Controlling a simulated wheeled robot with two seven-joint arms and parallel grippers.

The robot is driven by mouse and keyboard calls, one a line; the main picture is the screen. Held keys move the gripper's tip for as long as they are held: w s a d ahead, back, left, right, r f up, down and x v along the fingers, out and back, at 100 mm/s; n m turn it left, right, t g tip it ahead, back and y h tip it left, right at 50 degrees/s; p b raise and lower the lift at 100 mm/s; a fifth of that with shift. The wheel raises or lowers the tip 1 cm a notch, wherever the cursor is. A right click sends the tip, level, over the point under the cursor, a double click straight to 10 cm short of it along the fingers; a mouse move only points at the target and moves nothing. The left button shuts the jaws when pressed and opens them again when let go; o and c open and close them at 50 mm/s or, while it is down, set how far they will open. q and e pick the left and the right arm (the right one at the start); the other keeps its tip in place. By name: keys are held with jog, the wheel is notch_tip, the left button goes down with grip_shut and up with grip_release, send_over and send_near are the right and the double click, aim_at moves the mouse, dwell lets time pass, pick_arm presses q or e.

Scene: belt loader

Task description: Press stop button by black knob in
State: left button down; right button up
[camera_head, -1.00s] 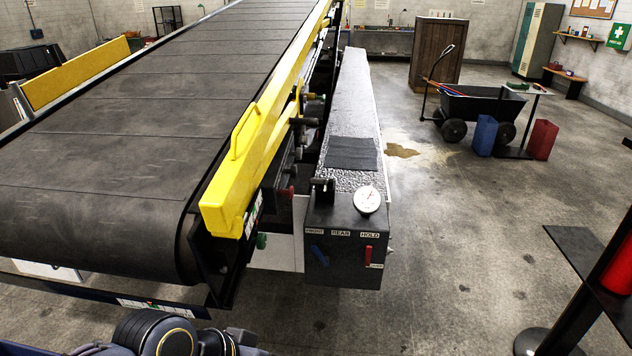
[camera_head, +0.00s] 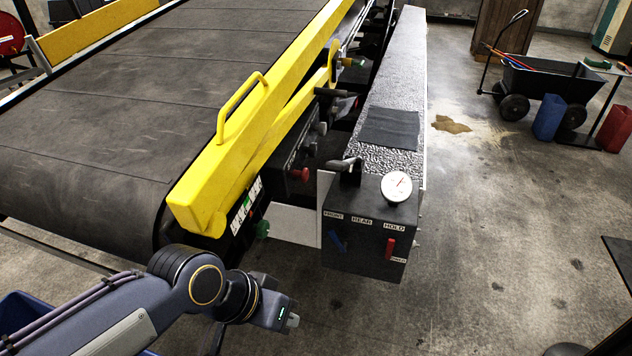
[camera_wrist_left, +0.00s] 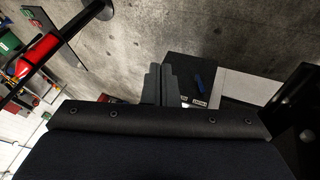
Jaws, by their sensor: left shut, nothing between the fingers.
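A red mushroom-shaped stop button (camera_head: 300,174) sits on the dark side panel under the yellow rail of the belt loader. Dark knobs (camera_head: 320,128) sit beside it, further along the panel. A green knob (camera_head: 262,228) is at the panel's low near end. My left gripper (camera_head: 291,322) is in front of the loader, below and apart from the button. In the left wrist view its shut, empty fingers (camera_wrist_left: 160,85) point toward the black control box (camera_wrist_left: 187,72), which carries a blue lever (camera_wrist_left: 197,79). The stop button is not clear in that view. My right gripper is out of view.
The control box (camera_head: 370,255) has a blue and a red lever (camera_head: 390,247), a round gauge (camera_head: 397,187) and a black handle on top. The yellow rail (camera_head: 250,130) overhangs the panel.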

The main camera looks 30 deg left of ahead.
pick_arm(q)
jog(key=w+a+f+m+g+y+b, duration=0.4)
jog(key=w+a+f+g+y, duration=0.1)
jog(key=w+a+y, duration=0.6)
jog(key=w+d+m+t+y+b, duration=0.1)
jog(key=w+d+m+t+y, duration=0.1)
jog(key=w, duration=0.8)
jog(key=w+d+r+m+t+y+b, duration=0.1)
jog(key=w+d+t+y, duration=0.4)
jog(key=w, duration=0.6)
jog(key=shift+w+d+m+t+y+b, duration=0.25)
jog(key=shift+d+m+t+b, duration=0.25)
jog(key=shift+t, duration=0.7)
jog(key=shift+a+r, duration=0.1)
jog(key=p, duration=0.4)
send_near(308, 173)
jog(key=w, duration=0.4)
jog(key=a, duration=0.1)
jog(key=a+p, duration=0.1)
jog(key=a, duration=0.2)
jog(key=shift+s+a, duration=0.3)
jog(key=shift+a+p, duration=0.1)
jog(key=shift+p, duration=0.2)
